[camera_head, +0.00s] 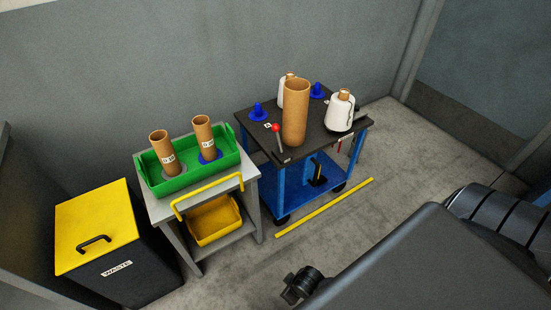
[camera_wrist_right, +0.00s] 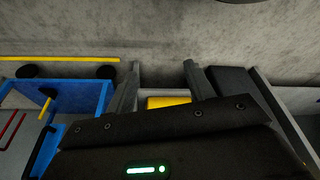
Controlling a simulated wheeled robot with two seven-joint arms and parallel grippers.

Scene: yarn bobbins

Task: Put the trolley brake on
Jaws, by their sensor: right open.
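The trolley (camera_head: 293,202) has blue legs, a blue lower deck and a black top, and stands on wheels near the back wall. A lever with a red knob (camera_head: 276,128) stands at the front left of its top. A small dark part with a yellow tip (camera_head: 318,178) shows at the lower deck; I cannot tell which part is the brake. In the right wrist view the blue trolley frame (camera_wrist_right: 75,88) is at the left, with a yellow-tipped part (camera_wrist_right: 47,93). My right gripper (camera_wrist_right: 160,70) is open and empty, apart from the trolley. My left gripper is not in view.
The trolley top carries a brown tube (camera_head: 295,112), white yarn bobbins (camera_head: 340,112) and blue pegs (camera_head: 257,110). Left of it stand a grey table with a green tray (camera_head: 235,158) and a waste bin (camera_head: 95,225). A yellow strip (camera_head: 325,207) marks the open floor before the trolley.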

